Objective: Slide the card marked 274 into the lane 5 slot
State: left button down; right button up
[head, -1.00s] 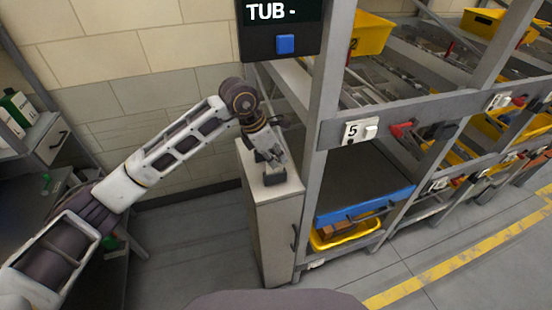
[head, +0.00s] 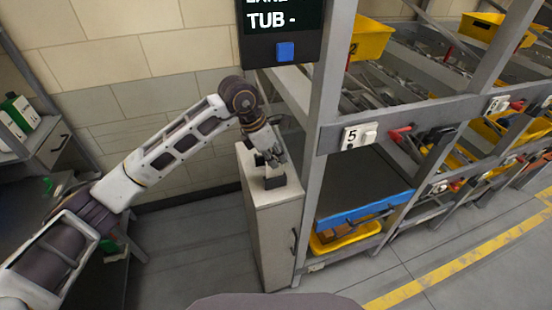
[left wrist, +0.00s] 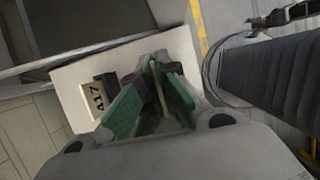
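My left gripper (head: 272,160) is over the top of the narrow grey cabinet (head: 270,225). In the left wrist view its green-padded fingers (left wrist: 153,72) come together around a thin pale strip (left wrist: 161,95), which looks like a card seen edge-on; its marking cannot be read. A pale card reading 417 (left wrist: 96,99) stands in a dark holder beside the fingers. In the head view a dark holder (head: 275,181) sits on the cabinet's near end. The lane 5 label (head: 351,138) is on the rack's grey crossbar, right of the cabinet. My right gripper is out of view.
The rack's upright post (head: 325,110) stands between the cabinet and lane 5. A display (head: 284,22) with a blue button hangs above. A blue-edged shelf (head: 365,207) and yellow tub (head: 345,236) are below the label. Open floor lies in front.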

pick_arm(q)
jog(key=shift+r, duration=0.35)
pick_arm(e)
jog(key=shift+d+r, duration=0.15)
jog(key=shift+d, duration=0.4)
pick_arm(q)
jog(key=shift+r, duration=0.1)
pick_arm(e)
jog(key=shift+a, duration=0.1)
pick_arm(q)
jog(key=shift+r, duration=0.25)
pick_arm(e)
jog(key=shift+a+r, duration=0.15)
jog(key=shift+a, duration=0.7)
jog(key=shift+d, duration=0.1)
